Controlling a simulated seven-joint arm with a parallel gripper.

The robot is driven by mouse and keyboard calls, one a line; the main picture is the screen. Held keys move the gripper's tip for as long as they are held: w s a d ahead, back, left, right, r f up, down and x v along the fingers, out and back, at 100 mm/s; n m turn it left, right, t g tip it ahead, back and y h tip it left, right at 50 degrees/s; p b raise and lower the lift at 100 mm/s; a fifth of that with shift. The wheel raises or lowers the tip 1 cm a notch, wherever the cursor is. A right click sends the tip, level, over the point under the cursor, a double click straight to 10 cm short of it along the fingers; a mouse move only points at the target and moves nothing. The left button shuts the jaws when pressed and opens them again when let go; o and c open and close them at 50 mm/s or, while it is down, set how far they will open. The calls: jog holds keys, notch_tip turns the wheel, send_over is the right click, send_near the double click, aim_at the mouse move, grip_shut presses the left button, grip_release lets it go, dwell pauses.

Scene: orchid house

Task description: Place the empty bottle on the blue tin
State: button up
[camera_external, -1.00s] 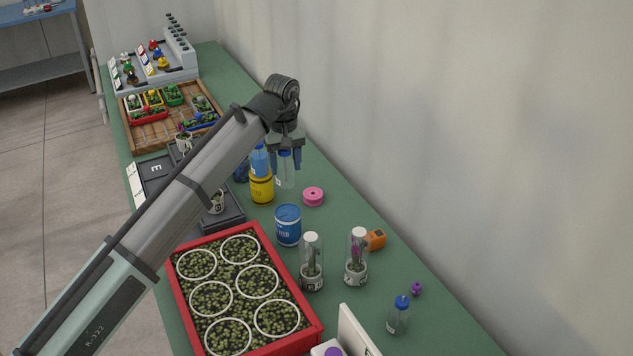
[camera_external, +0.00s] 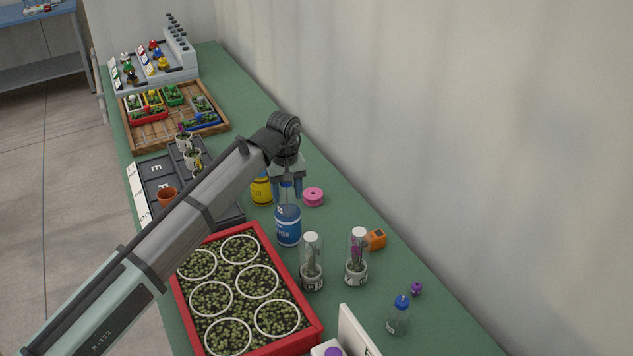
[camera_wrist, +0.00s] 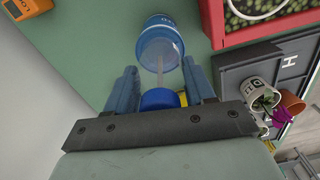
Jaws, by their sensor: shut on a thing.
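My gripper (camera_external: 286,190) is shut on a clear bottle with a blue cap (camera_wrist: 160,99). The bottle hangs upright, cap up between the fingers, and looks empty. The blue tin (camera_external: 288,229) with white lettering stands on the green table directly below. In the wrist view the see-through bottle overlaps the top of the blue tin (camera_wrist: 157,24). I cannot tell whether the bottle's base touches the lid. A second blue-capped bottle (camera_external: 397,319) stands at the lower right of the table.
Two white-capped tubes (camera_external: 311,270) (camera_external: 356,265) and an orange box (camera_external: 376,239) stand to the right. A red planter (camera_external: 311,328) lies at front left.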

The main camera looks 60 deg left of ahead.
jog(key=shift+f, duration=0.1)
jog(key=o, duration=1)
notch_tip(320, 180, up, 12)
jog(key=shift+r, duration=0.1)
dwell(0.4)
